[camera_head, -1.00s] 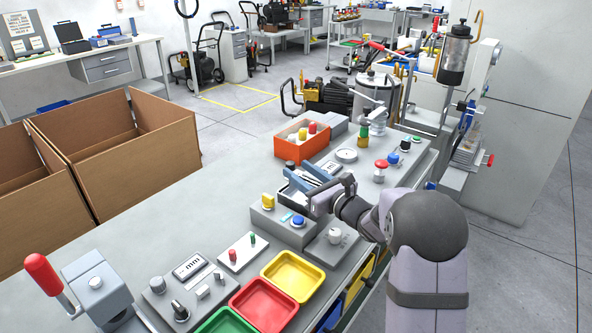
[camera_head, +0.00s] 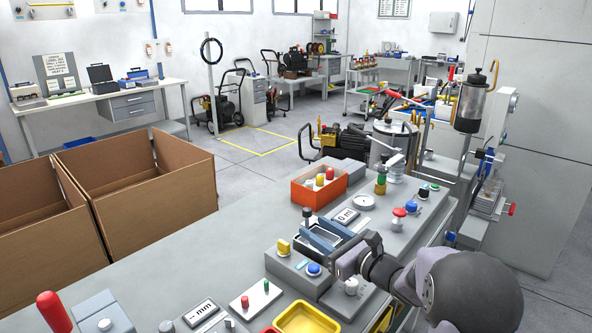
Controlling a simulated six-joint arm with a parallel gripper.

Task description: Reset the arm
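My arm reaches in from the lower right, and my gripper (camera_head: 342,262) is low over the grey bench (camera_head: 215,262). It is just right of a control box with a yellow knob (camera_head: 284,247) and a blue button (camera_head: 313,269). No held object can be made out.
An orange box (camera_head: 319,190) with coloured pegs, a small display (camera_head: 345,217) and red (camera_head: 399,214) and blue buttons stand further back on the bench. A yellow tray (camera_head: 306,320) is at the front. Two open cardboard boxes (camera_head: 150,200) stand left of the bench.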

